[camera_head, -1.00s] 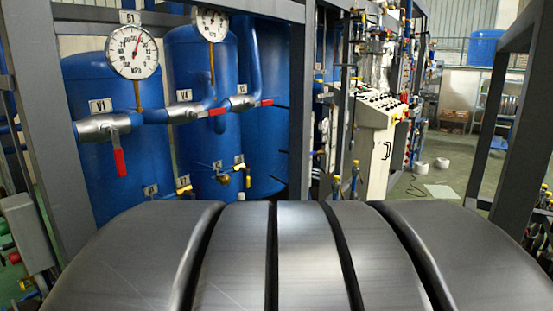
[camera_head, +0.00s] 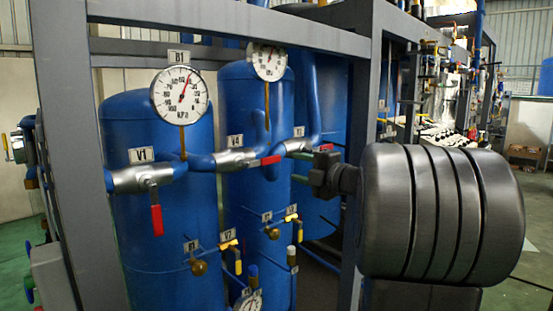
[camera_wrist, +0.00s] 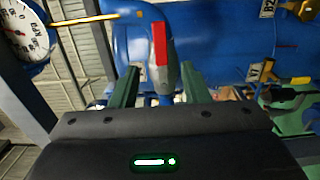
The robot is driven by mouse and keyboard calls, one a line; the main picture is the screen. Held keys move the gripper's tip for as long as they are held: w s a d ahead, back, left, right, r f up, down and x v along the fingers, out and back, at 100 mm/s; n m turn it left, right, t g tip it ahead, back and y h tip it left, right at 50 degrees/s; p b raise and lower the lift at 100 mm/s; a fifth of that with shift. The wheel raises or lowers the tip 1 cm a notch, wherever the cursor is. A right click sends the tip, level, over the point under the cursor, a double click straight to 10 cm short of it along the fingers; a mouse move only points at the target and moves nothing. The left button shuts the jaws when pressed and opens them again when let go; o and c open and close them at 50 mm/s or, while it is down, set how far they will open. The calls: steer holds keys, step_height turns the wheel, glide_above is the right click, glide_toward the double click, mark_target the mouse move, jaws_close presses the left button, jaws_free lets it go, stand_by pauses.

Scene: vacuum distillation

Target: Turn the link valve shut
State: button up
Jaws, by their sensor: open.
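In the head view, red-handled valves sit on the blue pipes: V1 (camera_head: 140,178) with its handle hanging down, V4 (camera_head: 235,158) and V3 (camera_head: 297,147) with handles lying roughly along the pipe. No tag reads "link", so I cannot tell by label which is the link valve. My gripper (camera_head: 322,172) is close by V3, at its right. In the wrist view, my gripper (camera_wrist: 159,72) is open, and a red handle (camera_wrist: 160,46) on a grey valve body lies between and ahead of the green fingers. I cannot tell whether they touch it.
A grey frame post (camera_head: 366,150) stands right beside my arm, and a beam crosses above. Gauge B1 (camera_head: 180,95) and another gauge (camera_head: 268,61) rise over the pipes. Small yellow-handled valves (camera_head: 230,245) sit lower. Blue tanks (camera_head: 155,130) stand close behind.

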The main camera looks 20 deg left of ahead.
mark_target(272, 161)
steer(key=p+x, duration=0.2)
steer(key=x, duration=0.9)
steer(key=shift+w+a, duration=0.15)
steer(key=shift+a, duration=0.05)
steer(key=shift+c, duration=0.4)
jaws_close()
